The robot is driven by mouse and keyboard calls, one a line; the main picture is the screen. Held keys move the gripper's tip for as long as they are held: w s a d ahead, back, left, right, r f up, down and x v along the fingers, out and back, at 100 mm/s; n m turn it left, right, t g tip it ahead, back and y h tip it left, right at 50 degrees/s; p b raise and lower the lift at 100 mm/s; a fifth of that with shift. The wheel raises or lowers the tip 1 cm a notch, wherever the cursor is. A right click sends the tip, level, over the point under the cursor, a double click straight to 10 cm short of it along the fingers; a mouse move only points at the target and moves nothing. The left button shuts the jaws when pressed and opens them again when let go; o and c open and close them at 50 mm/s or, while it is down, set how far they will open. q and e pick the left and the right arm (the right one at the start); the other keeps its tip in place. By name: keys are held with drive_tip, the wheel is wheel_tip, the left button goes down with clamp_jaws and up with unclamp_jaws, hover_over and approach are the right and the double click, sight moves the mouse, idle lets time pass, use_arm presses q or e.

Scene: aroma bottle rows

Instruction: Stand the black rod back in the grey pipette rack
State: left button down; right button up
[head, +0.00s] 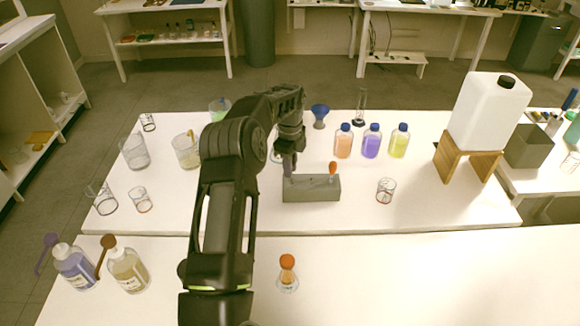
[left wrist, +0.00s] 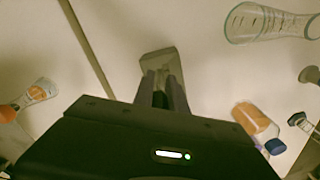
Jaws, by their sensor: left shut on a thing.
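The grey pipette rack (head: 312,190) is a low block near the middle of the white table in the head view. Its end shows beyond my fingers in the left wrist view (left wrist: 158,60). My left gripper (head: 289,166) points down over the left end of the rack. In the left wrist view its fingers (left wrist: 163,88) are shut on a dark thing, the black rod (left wrist: 160,99), of which only a small part shows. I cannot tell whether the rod's lower end is inside the rack. My right gripper is out of view.
An orange-topped piece (head: 332,168) stands at the rack's right end. A small glass beaker (head: 386,190) is to the right. Orange, purple (head: 372,142) and yellow bottles stand behind. An orange-stoppered flask (head: 287,274) stands in front. The table right of the rack is mostly clear.

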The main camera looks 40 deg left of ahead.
use_arm(q)
drive_tip(key=shift+f, duration=0.2)
drive_tip(key=shift+f+b, duration=0.6)
drive_tip(key=shift+f, duration=0.25)
drive_tip(key=c, duration=1.3)
unclamp_jaws()
drive_tip(key=shift+o, duration=0.2)
drive_tip(key=shift+r+p, duration=1.5)
drive_tip(key=shift+r, duration=1.05)
drive_tip(key=shift+r+p, duration=1.65)
drive_tip(key=shift+r, duration=0.8)
